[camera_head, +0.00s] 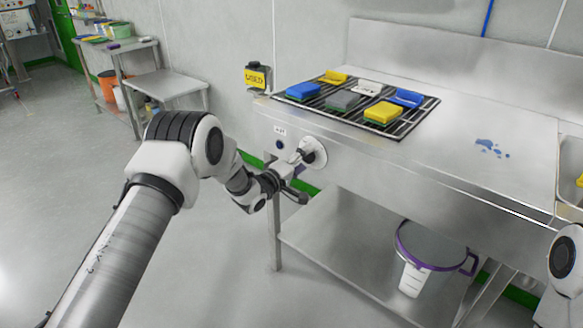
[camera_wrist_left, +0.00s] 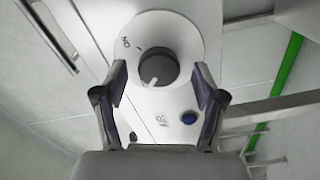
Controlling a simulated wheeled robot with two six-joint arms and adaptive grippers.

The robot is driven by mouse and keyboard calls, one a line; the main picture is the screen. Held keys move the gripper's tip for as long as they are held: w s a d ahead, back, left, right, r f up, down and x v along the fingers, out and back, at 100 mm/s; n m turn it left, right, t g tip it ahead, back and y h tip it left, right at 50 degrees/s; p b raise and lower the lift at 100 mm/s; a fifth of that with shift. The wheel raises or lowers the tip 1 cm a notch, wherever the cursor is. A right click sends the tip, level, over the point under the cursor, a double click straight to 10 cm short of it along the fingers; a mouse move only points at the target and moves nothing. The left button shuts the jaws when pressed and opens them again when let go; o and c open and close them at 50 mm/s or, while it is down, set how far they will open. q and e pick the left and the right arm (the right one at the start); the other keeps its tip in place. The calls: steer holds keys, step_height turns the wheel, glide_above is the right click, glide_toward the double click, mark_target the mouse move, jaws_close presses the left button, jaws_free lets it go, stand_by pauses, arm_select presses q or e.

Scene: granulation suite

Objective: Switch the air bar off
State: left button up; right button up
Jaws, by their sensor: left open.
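The air bar's control is a dark round knob (camera_wrist_left: 157,66) on a white dial plate on the front of the steel bench. The plate also shows in the head view (camera_head: 318,152). The plate carries the word ON and a short tick. In the head view my left gripper (camera_head: 303,174) partly hides the dial. My right gripper is out of view.
A blue button (camera_wrist_left: 188,117) and a small label (camera_wrist_left: 160,121) sit beside the dial. A bucket (camera_head: 425,250) stands on the lower shelf (camera_head: 320,243). The floor at left is clear.

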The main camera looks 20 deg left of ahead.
arm_select(q)
steer(key=v, duration=1)
steer(key=shift+r, duration=0.1)
